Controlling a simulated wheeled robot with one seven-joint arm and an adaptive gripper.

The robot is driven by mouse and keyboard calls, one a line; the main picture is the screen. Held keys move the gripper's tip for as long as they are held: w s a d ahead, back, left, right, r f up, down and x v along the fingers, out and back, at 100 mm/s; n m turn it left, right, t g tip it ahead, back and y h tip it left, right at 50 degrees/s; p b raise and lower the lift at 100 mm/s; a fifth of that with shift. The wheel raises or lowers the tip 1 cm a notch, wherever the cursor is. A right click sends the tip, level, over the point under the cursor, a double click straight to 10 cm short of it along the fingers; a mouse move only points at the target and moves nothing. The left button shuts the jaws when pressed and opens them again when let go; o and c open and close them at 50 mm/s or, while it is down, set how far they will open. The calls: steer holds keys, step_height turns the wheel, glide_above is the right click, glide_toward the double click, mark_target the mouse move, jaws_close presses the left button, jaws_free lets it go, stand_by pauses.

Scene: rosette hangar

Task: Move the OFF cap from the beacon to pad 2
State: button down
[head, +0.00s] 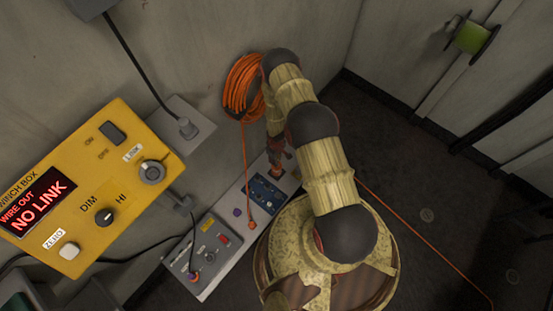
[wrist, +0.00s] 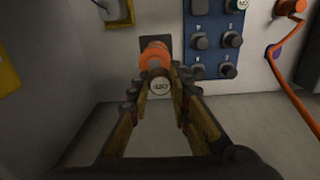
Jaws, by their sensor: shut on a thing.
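The orange beacon (wrist: 153,55) is directly behind the cap, against a dark square plate. I cannot tell whether cap and beacon still touch. In the head view my gripper (head: 277,157) is above the orange beacon (head: 277,172) at the upper end of the grey bench strip; the cap is hidden there. The blue panel (wrist: 213,55) with several dark knobs is to the right in the wrist view; its pad numbers are too small to read.
The blue panel (head: 264,194) is close beside my gripper. An orange cord hangs from a coil (head: 241,88) to the strip. A grey control box (head: 205,247) is at the strip's lower end. A yellow winch box (head: 85,190) reading NO LINK is at left.

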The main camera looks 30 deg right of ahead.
steer(key=shift+s+a+f+m, duration=0.4)
steer(key=shift+s+a+f, duration=0.35)
steer(key=shift+s, duration=0.1)
steer(key=shift+f, duration=0.1)
steer(key=shift+s+a+f, duration=0.15)
steer(key=shift+s+a, duration=0.1)
steer(key=shift+s, duration=0.05)
steer(key=shift+f, duration=0.1)
steer(key=shift+s+a+f+m, duration=0.5)
steer(key=shift+s+f+m, duration=0.3)
steer(key=shift+s+f, duration=1)
steer(key=shift+s+a+f+m, duration=0.7)
steer(key=shift+s+f, duration=0.75)
steer(key=shift+f, duration=0.75)
steer(key=shift+s+a+f+m, duration=0.35)
steer(key=shift+s+f+m, duration=0.55)
steer(key=shift+s+f, duration=0.9)
steer(key=shift+w+f, duration=0.2)
steer(key=shift+b, duration=0.6)
